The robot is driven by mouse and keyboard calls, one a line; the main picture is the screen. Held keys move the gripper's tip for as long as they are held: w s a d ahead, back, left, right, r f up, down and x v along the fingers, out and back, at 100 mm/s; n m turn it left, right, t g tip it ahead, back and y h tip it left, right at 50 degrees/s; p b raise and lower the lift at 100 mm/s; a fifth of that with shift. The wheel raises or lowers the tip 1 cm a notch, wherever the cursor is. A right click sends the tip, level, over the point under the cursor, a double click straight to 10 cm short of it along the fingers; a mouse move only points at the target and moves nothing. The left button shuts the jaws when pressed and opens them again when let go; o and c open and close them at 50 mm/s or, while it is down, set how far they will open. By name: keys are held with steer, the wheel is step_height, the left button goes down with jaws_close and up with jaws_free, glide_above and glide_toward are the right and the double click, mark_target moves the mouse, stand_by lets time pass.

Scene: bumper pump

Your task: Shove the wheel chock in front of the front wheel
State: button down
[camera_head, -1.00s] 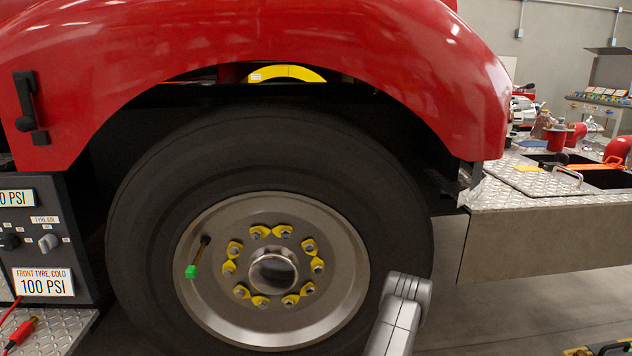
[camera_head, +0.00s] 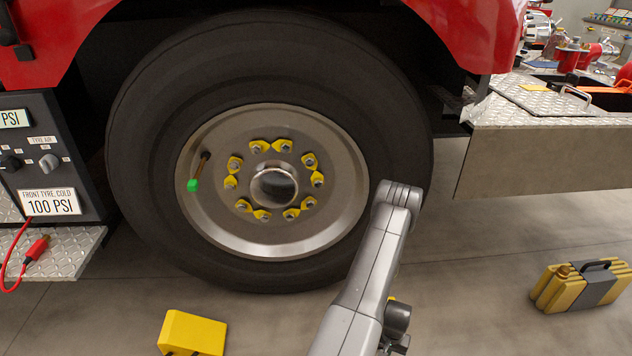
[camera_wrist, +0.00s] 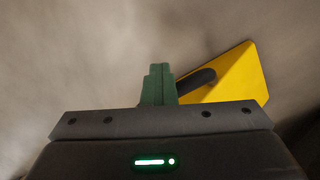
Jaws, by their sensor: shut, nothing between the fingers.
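The front wheel (camera_head: 150,170) stands on the floor under the red fender, its tyre and hub in full view. A yellow block, which looks like the wheel chock (camera_head: 195,332), lies on the floor at the bottom edge, below the tyre's lower left and apart from it. Its lower part is cut off. In the wrist view a yellow wedge with a dark handle, apparently the chock (camera_wrist: 240,75), shows behind and right of my gripper (camera_wrist: 158,70). The green fingers are shut and empty. Whether they touch the handle I cannot tell. My gripper is out of the head view.
A yellow and grey case (camera_head: 580,287) stands on the floor at right. A tyre-air panel (camera_head: 48,165) and tread-plate step (camera_head: 60,252) are at left, with a red hose (camera_head: 38,248) hanging. A metal deck (camera_head: 545,160) juts out at right. Floor between block and case is partly hidden by my arm.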

steer(key=shift+w+a+b, duration=0.25)
steer(key=shift+w+b, duration=0.4)
steer(key=shift+w, duration=0.9)
steer(key=shift+w+a+b, duration=0.2)
steer(key=shift+w+b, duration=0.4)
steer(key=shift+w, duration=1)
steer(key=shift+w+a+b, duration=0.25)
steer(key=shift+w+b, duration=0.4)
steer(key=shift+w, duration=0.9)
steer(key=w+a, duration=0.1)
steer(key=w, duration=0.9)
steer(key=shift+w+a, duration=0.25)
steer(key=shift+a, duration=0.15)
steer(key=shift+s, duration=0.15)
steer(key=shift+s+d+p, duration=0.25)
steer(key=shift+s+p, duration=0.3)
steer(key=shift+s, duration=0.6)
steer(key=shift+s, duration=0.15)
steer(key=shift+r, duration=0.15)
step_height(320, 180, up, 10)
steer(key=p, duration=0.4)
steer(key=shift+f, duration=0.3)
